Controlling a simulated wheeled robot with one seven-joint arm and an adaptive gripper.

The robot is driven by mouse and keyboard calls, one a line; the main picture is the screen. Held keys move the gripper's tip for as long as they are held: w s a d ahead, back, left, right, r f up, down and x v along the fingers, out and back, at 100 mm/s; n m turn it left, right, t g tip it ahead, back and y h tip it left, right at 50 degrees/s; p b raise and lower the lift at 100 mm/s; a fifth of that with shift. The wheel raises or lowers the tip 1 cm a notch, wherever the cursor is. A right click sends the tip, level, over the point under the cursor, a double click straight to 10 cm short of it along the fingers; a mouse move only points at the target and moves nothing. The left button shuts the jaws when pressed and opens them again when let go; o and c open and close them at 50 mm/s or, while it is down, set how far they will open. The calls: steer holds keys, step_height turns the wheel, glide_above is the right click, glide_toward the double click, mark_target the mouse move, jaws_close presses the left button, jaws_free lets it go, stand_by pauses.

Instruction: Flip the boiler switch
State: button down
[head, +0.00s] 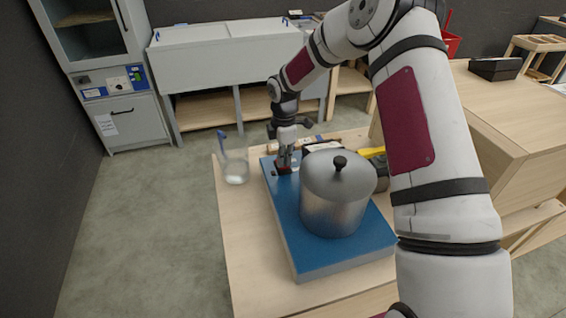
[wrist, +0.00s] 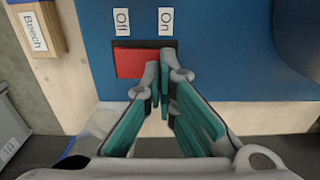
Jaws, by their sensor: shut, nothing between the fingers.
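The boiler is a metal pot with a black-knobbed lid (head: 333,205) on a blue base (head: 300,245); the base fills much of the wrist view (wrist: 230,60). The red switch (wrist: 135,63) sits in a dark slot on the base, below labels "Off" (wrist: 121,21) at left and "On" (wrist: 165,21) at right. Red shows on the Off side; the On side is dark and partly hidden by my fingers. My gripper (wrist: 159,70) is shut and empty, its fingertips over the switch right of its middle. I cannot tell whether they touch it. In the head view my gripper (head: 284,160) points down at the base's back-left corner.
A clear jar with a blue item (head: 235,168) stands left of the base. A wooden piece labelled "Beech" (wrist: 36,25) lies beside the base. A yellow-handled tool (head: 371,152) lies behind the pot. The pot stands close to the right of my gripper. The table's front left is clear.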

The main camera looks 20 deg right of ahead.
steer(key=shift+f, duration=0.45)
steer(key=shift+r, duration=3.55)
